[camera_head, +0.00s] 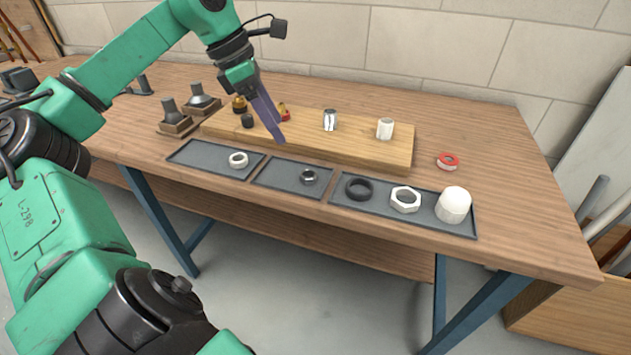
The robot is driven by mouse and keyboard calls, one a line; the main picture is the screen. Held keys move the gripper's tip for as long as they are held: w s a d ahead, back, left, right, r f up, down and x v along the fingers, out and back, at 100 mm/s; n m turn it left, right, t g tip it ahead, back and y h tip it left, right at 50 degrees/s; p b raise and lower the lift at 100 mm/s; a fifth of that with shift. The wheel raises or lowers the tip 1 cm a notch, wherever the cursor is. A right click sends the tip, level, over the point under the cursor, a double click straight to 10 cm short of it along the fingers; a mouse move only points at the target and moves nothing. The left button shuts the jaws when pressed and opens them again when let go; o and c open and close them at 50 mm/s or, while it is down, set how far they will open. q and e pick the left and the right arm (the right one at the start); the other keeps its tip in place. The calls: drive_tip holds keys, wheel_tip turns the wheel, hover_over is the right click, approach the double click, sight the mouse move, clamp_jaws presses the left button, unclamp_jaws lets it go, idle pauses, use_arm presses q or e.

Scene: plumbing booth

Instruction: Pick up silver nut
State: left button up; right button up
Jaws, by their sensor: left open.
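The silver nut (309,176) is a small metallic ring lying in the middle dark tray (268,180) on the workbench. My left gripper (272,122) reaches in from the left with its purple-grey fingers pointing down and to the right. It is open, with nothing seen between the fingers. In the picture its tips are above and to the left of the silver nut, apart from it and over the wooden board's area; the exact height is hard to tell. My right gripper is not in view.
A white ring (238,160) lies in the left tray. The right tray holds a black ring (359,188), a white hex nut (405,199) and a white cap (453,205). Behind, a wooden board (350,148) bears several fittings.

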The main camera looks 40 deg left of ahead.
use_arm(q)
hover_over(303, 182)
drive_tip(key=a, duration=0.2)
drive_tip(key=f, duration=0.7)
drive_tip(key=shift+s+f, duration=0.1)
drive_tip(key=shift+s, duration=0.25)
drive_tip(key=w+d+f+p, duration=0.1)
drive_tip(key=f+p, duration=0.1)
drive_tip(key=p, duration=0.1)
drive_tip(key=shift+w+d, duration=0.15)
drive_tip(key=shift+d, duration=0.05)
drive_tip(key=x, duration=0.3)
drive_tip(key=shift+a+p, duration=0.15)
drive_tip(key=shift+p, duration=0.15)
drive_tip(key=shift+f, duration=0.25)
clamp_jaws()
